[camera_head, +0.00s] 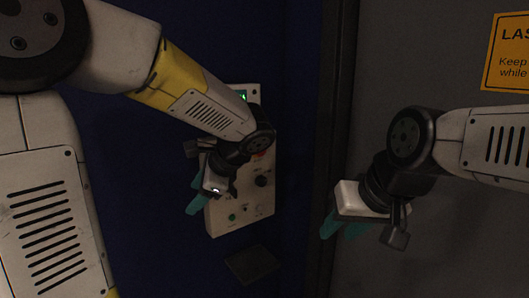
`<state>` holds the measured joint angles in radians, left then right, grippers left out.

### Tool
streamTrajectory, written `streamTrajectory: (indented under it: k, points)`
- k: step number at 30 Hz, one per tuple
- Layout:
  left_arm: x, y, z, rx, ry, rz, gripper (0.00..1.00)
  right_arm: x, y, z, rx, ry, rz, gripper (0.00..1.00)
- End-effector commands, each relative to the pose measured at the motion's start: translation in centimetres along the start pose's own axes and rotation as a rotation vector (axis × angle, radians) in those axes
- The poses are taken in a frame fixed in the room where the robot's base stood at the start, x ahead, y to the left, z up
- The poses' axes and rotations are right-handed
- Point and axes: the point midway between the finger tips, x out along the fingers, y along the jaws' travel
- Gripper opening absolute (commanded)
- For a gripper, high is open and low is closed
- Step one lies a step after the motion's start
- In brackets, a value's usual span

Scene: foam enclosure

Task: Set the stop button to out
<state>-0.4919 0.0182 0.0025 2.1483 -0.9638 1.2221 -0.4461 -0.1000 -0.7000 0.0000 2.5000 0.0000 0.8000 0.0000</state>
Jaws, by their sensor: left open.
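A pale control panel (242,215) is mounted on the dark blue wall, tilted in the view. A small red part (258,155), which looks like the stop button, shows just below my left wrist. Most of it is hidden by the wrist, so I cannot tell whether it is in or out. My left gripper (196,194) is open, its teal fingers at the panel's left edge, pointing left and down. I see nothing between them. My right gripper (342,228) hangs in front of the grey door, right of the panel and apart from it. Its finger gap is unclear.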

Motion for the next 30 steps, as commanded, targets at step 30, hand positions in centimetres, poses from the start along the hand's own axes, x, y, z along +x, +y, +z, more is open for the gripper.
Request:
streamTrajectory:
  k: [30]
  points:
    - [-6.7, -18.2, -18.2, 0.85, -0.65, -0.663, 0.58, 0.0, 0.0, 0.0, 0.0, 0.0, 0.0, 0.36]
